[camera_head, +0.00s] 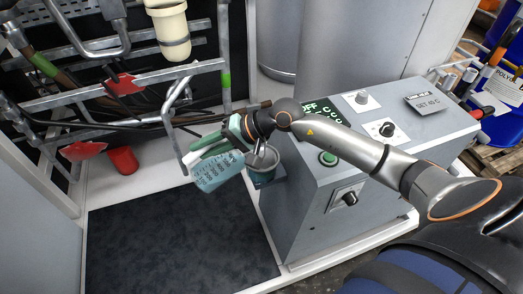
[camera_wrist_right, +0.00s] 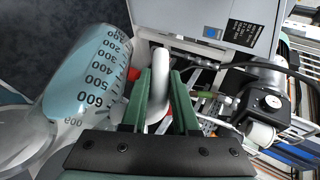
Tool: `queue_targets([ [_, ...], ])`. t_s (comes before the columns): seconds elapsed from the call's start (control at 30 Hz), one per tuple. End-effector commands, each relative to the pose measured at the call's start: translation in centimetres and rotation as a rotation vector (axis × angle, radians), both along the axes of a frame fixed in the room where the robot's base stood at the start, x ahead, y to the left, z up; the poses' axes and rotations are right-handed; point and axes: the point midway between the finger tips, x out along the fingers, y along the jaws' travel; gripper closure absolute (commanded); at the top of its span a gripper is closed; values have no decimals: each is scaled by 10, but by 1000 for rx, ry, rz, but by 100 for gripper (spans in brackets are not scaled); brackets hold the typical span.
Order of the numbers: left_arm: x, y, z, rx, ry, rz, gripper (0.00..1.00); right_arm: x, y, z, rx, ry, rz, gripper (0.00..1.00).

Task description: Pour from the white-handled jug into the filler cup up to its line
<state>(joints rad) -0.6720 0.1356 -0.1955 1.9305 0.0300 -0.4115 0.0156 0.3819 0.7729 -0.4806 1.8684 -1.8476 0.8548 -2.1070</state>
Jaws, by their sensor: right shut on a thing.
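The jug (camera_head: 215,172) is translucent blue-green with dark volume marks. In the right wrist view the jug (camera_wrist_right: 92,75) lies tilted at the left, its numbers running along the wall. Its white handle (camera_wrist_right: 160,85) stands between the green fingers of my right gripper (camera_wrist_right: 158,100), which is shut on it. In the head view my right gripper (camera_head: 240,130) holds the jug off the floor, left of the grey cabinet. A small cup (camera_head: 263,168) with a grey rim and teal body, probably the filler cup, is beside the cabinet, right of the jug and partly hidden by my gripper. Its line cannot be made out.
The grey cabinet (camera_head: 335,215) with knobs, a green button (camera_head: 328,158) and a display stands close on the right. Metal rails and a cream cylinder (camera_head: 172,35) are behind. A red bucket (camera_head: 123,160) stands at the left. The dark mat (camera_head: 175,240) is clear.

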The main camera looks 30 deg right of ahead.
Motion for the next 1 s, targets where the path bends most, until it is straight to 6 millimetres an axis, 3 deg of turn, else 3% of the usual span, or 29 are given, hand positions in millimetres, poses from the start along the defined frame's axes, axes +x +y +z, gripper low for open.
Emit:
queue_targets([
  [0.03,-7,7,21,8,9,13,50,3,4,18,-27,-6,-2,100],
  [0.13,-4,5,47,6,3,11,50,4,12,9,-107,6,-1,100],
  [0.3,-4,5,42,5,5,12,50,6,18,-7,-212,23,-2,100],
  [0.5,-4,5,46,5,4,12,50,7,21,-6,-249,27,-1,100],
  [0.73,-3,6,38,5,3,12,50,10,35,-31,-398,51,4,100],
  [1.0,-3,6,14,6,2,11,50,13,53,-68,-525,79,5,100],
])
